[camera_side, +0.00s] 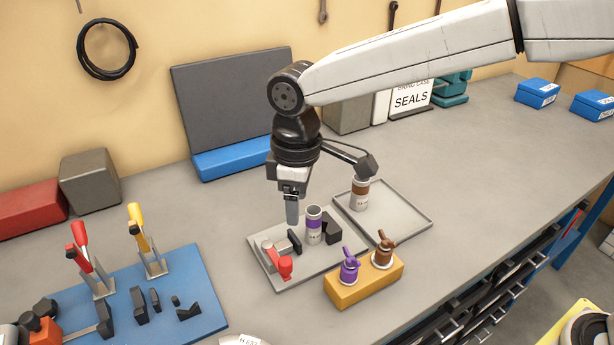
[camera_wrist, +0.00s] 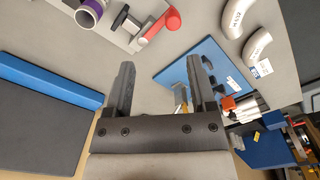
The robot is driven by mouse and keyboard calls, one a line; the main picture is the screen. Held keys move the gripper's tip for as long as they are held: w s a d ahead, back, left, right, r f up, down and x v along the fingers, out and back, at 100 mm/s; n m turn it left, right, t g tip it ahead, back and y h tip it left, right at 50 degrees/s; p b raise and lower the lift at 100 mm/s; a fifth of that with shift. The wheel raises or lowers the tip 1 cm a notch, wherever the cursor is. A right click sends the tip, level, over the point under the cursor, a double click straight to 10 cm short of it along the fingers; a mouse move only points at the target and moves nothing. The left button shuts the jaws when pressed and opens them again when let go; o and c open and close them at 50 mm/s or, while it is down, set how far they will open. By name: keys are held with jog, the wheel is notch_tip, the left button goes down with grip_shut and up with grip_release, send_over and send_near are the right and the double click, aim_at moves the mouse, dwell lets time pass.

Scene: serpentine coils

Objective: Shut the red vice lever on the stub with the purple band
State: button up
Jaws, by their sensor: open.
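The grey stub with the purple band (camera_side: 314,226) stands upright on a light grey plate (camera_side: 301,282), between two black jaws. The red vice lever (camera_side: 284,266) is at the plate's front left, beside the left black jaw (camera_side: 294,241). In the wrist view the lever (camera_wrist: 172,20) and the stub's open top (camera_wrist: 88,12) are near the upper edge, and a gap shows between the stub and the near jaw (camera_wrist: 120,18). My gripper (camera_side: 292,220) points down just behind the vice, left of the stub. In the wrist view its fingers (camera_wrist: 159,76) are apart and empty.
A brown-banded stub (camera_side: 360,194) stands in the tray to the right. A yellow block (camera_side: 364,285) with purple and brown fittings stands in front. A blue board (camera_side: 195,300) with red- and yellow-handled clamps lies at left. Bare bench is behind the plate.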

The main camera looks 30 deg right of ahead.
jog(key=a, duration=0.3)
send_over(285, 260)
jog(key=shift+n, duration=0.4)
notch_tip(285, 260, down, 5)
jog(key=shift+f, duration=0.3)
jog(key=shift+f, duration=0.1)
jog(key=shift+f, duration=3.8)
grip_shut()
